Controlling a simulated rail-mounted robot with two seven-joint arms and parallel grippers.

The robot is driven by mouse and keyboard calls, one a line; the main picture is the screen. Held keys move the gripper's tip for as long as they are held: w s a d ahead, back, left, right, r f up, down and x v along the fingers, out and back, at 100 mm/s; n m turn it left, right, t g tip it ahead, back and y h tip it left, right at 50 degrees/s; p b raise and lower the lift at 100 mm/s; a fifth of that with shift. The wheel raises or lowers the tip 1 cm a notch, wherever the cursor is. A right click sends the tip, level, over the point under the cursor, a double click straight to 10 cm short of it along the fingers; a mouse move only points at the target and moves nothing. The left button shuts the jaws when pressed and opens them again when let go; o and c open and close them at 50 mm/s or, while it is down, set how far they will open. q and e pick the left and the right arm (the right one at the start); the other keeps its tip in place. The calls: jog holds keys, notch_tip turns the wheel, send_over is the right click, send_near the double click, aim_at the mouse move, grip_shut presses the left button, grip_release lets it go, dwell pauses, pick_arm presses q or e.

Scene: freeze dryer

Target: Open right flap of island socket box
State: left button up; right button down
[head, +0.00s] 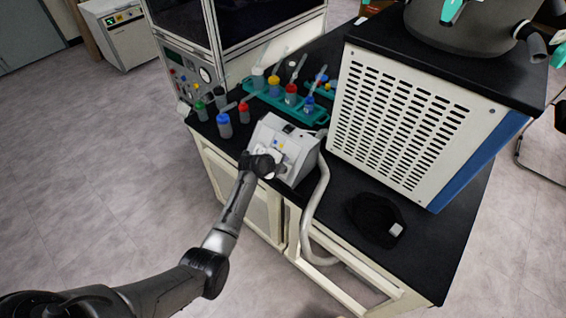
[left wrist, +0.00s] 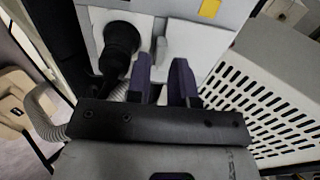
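The island socket box (head: 283,133) is a light grey, sloped box on the black bench top in the head view. In the left wrist view its face (left wrist: 147,7) fills the top. A black plug (left wrist: 121,42) sits in the left socket. To its right is a pale flat cover (left wrist: 197,42), which looks like the right flap, with a narrow white upright piece (left wrist: 160,52) beside it. My left gripper (left wrist: 163,68) is at the box front, its two dark fingers apart below these parts. Whether the fingertips touch the cover cannot be told. My right gripper is not in view.
A white vented machine (head: 385,125) stands right of the box. Bottles in a teal rack (head: 270,98) stand behind it. A grey hose (head: 313,205) runs down the bench front. A black item (head: 373,218) lies on the bench at right.

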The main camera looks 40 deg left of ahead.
pick_arm(q)
jog(key=shift+w+f, duration=0.4)
jog(key=shift+w, duration=0.1)
grip_shut()
